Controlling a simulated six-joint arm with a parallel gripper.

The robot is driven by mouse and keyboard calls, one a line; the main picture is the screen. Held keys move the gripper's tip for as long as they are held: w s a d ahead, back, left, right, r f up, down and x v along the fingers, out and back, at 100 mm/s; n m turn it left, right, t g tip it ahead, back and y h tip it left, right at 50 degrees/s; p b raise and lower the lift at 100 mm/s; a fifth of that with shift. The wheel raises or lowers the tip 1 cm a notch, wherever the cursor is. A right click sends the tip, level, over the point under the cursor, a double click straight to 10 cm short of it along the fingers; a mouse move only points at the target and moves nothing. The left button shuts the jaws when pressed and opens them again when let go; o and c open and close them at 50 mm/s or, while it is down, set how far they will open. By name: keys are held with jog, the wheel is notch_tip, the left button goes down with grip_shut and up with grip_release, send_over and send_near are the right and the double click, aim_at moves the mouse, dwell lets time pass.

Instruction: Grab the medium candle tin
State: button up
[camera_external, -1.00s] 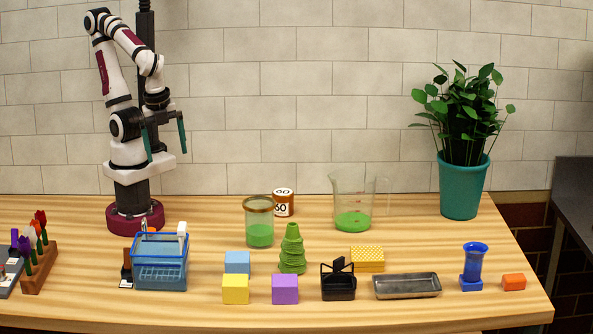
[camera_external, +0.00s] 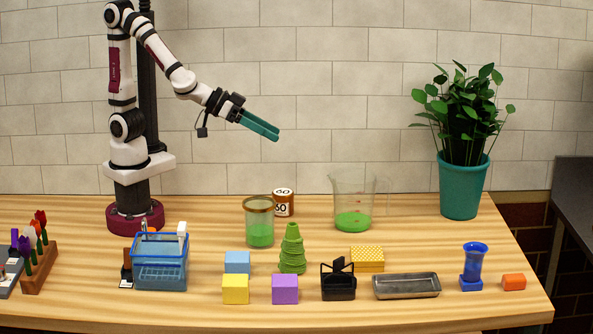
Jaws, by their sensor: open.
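A small brown round tin (camera_external: 284,203) with white labels reading "60" stands at the back of the table, right behind a glass jar. It is the only thing in view that looks like a candle tin, though I cannot tell its kind for sure. The jar hides part of its left side. My gripper (camera_external: 277,136) has teal fingers and is in the air, well above the tin and slightly left of it, pointing down to the right. It is open and empty.
The glass jar (camera_external: 260,235) with green contents stands close in front of the tin. A measuring beaker (camera_external: 352,205) is to its right. A green stacked cone (camera_external: 292,252), colored blocks and a blue basket (camera_external: 160,275) stand nearer the front.

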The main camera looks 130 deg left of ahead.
jog(key=s+a+f+n+g+y, duration=0.2)
jog(key=s+a+n+g+y, duration=0.35)
jog(key=s+a, duration=0.4)
jog(key=n+g, duration=0.2)
jog(key=g, duration=0.1)
send_near(283, 199)
jog(key=shift+y, duration=0.25)
jog(key=a, duration=0.1)
jog(key=s+a+f, duration=0.1)
jog(key=a, duration=0.1)
jog(key=s+a, duration=0.1)
jog(key=shift+s+a+f, duration=0.2)
jog(key=shift+s+a, duration=0.05)
jog(key=shift+a, duration=0.1)
jog(key=x, duration=0.2)
jog(key=f+x, duration=0.1)
jog(key=x, duration=0.4)
jog(key=shift+w+f, duration=0.25)
jog(key=shift+w, duration=0.05)
jog(key=c, duration=1.5)
